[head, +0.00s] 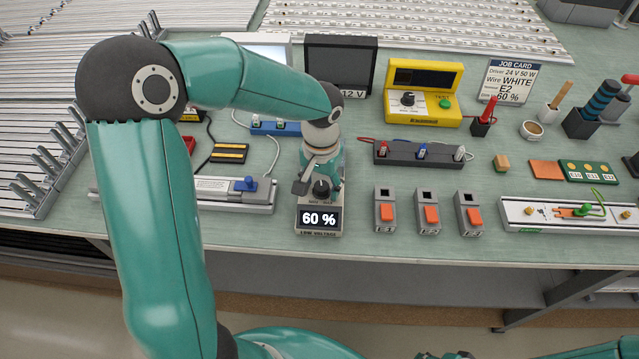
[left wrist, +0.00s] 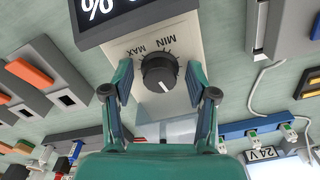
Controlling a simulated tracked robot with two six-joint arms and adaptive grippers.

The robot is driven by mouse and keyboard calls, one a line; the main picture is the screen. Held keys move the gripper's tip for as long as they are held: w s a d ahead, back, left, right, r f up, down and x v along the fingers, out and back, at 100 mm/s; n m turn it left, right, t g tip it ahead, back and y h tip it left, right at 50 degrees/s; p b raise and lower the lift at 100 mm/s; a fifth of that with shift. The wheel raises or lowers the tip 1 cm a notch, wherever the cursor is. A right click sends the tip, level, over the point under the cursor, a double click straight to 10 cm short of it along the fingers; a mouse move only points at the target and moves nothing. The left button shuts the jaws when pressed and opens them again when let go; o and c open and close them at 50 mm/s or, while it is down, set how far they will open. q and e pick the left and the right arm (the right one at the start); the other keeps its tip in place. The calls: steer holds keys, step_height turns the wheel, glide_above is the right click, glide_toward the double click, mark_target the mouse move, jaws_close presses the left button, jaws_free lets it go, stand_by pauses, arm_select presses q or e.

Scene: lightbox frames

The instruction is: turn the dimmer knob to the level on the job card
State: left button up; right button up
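The black dimmer knob (head: 321,188) sits on a grey dimmer box (head: 306,228) whose display (head: 319,218) reads 60 %. The left wrist view shows the knob (left wrist: 160,73) close up, with MIN and MAX printed beside it and a white pointer line. My left gripper (left wrist: 166,86) is open, its fingers on either side of the knob with gaps showing. In the head view my left gripper (head: 319,178) reaches down over the box from behind. The job card (head: 507,82) reads Driver 24 V 50 W, Wire WHITE, E2, 60 %.
Three small boxes with orange switches (head: 431,214) stand right of the dimmer. Behind them are a dark terminal block (head: 410,159) and a yellow tester (head: 421,105). A light strip fixture (head: 215,196) lies to the left. The bench's front edge is close below the dimmer.

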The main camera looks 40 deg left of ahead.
mark_target(321, 187)
arm_select(q)
step_height(321, 187, up, 12)
stand_by(0.8)
steer(key=shift+f, duration=0.15)
